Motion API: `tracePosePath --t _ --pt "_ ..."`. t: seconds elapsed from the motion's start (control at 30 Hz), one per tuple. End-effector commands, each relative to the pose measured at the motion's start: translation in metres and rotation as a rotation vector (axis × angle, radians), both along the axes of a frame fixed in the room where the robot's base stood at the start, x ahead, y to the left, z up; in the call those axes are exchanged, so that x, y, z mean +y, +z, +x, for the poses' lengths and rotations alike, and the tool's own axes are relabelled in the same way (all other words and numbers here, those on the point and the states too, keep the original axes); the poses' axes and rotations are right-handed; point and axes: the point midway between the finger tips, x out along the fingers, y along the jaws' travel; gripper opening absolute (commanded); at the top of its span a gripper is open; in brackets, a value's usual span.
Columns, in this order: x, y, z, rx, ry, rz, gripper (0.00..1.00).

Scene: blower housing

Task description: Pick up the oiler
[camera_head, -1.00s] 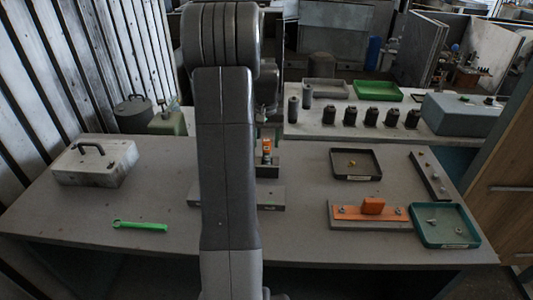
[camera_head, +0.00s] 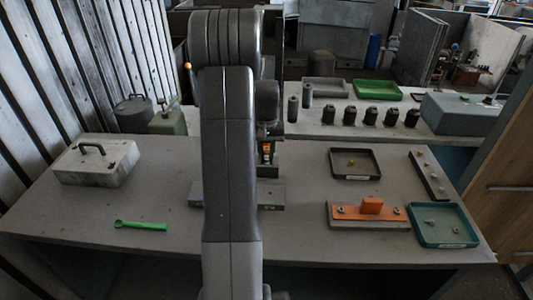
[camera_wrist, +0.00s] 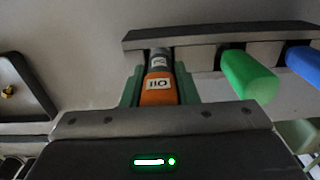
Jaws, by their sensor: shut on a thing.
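The oiler (camera_wrist: 158,95) is an orange body with a white OIL label and a grey part beyond it, seen in the wrist view. My gripper (camera_wrist: 158,76) has its two greenish fingers on either side of the oiler and is shut on it. In the head view my gripper (camera_head: 267,150) is partly hidden by my own arm, with a little orange showing between the fingers. The oiler stands at a dark rack (camera_wrist: 215,36); whether it still touches the rack cannot be told.
Beside the oiler are a green handle (camera_wrist: 248,76) and a blue handle (camera_wrist: 303,62). On the bench are a green wrench (camera_head: 140,225), a grey case (camera_head: 75,175), a black tray (camera_head: 335,174), an orange-topped fixture (camera_head: 355,223) and a green tray (camera_head: 415,236).

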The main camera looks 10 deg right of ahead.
Motion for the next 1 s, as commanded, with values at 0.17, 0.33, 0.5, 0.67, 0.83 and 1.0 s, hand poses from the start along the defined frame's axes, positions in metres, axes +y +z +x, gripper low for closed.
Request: tracePosePath --t 0.17,0.33,0.5,0.67,0.83,1.0 --pt "0.0 0.007 0.001 -0.003 0.0 -0.001 0.0" --pt "0.0 0.037 0.001 -0.007 0.0 -0.001 0.0" --pt "0.0 0.071 0.001 -0.006 0.0 -0.001 0.0" --pt "0.0 0.093 0.001 -0.003 0.0 -0.001 0.0" --pt "0.0 0.1 0.0 -0.001 0.0 0.0 0.0" --pt "0.0 0.101 0.0 0.0 0.0 0.0 0.0"
